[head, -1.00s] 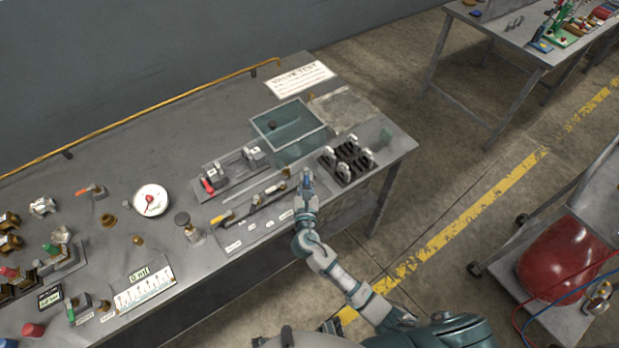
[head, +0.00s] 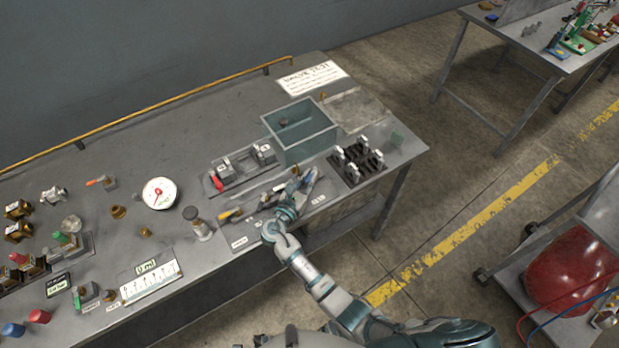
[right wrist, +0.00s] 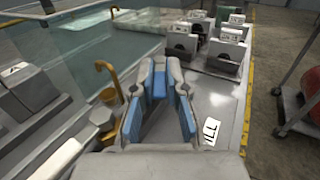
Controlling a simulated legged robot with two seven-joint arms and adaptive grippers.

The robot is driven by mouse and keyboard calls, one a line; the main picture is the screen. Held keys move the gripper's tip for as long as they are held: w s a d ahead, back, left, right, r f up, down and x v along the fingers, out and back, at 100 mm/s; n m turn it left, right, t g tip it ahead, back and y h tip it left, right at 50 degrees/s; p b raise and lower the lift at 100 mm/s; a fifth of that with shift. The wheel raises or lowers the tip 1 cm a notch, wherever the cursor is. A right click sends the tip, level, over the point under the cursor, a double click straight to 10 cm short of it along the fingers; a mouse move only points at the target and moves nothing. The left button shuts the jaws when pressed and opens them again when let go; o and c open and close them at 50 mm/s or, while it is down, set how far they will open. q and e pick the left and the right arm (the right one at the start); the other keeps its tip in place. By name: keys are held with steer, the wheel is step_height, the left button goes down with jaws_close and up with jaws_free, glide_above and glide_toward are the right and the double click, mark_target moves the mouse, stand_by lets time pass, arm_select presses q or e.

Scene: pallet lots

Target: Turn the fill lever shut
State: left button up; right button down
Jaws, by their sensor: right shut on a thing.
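My right gripper (head: 303,180) is over the right end of the valve row at the bench's front edge. In the right wrist view its blue-padded fingers (right wrist: 160,90) are closed in on the fill lever, which they mostly hide. A white label (right wrist: 209,130) with the letters "ILL" showing lies just right of the fingers. A yellow-handled lever (head: 230,215) sits at the left end of the same row. A yellow hooked piece (right wrist: 110,78) stands left of the fingers, apart from them. My left gripper is not in view.
A glass-sided tank (head: 300,135) stands behind the gripper. A black rack with several pale-topped pieces (head: 357,160) is to its right.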

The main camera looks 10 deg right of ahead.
mark_target(309, 177)
steer(key=shift+f, duration=0.15)
steer(key=c, duration=1.2)
jaws_free()
steer(key=shift+a+r, duration=0.1)
steer(key=shift+r, duration=4.85)
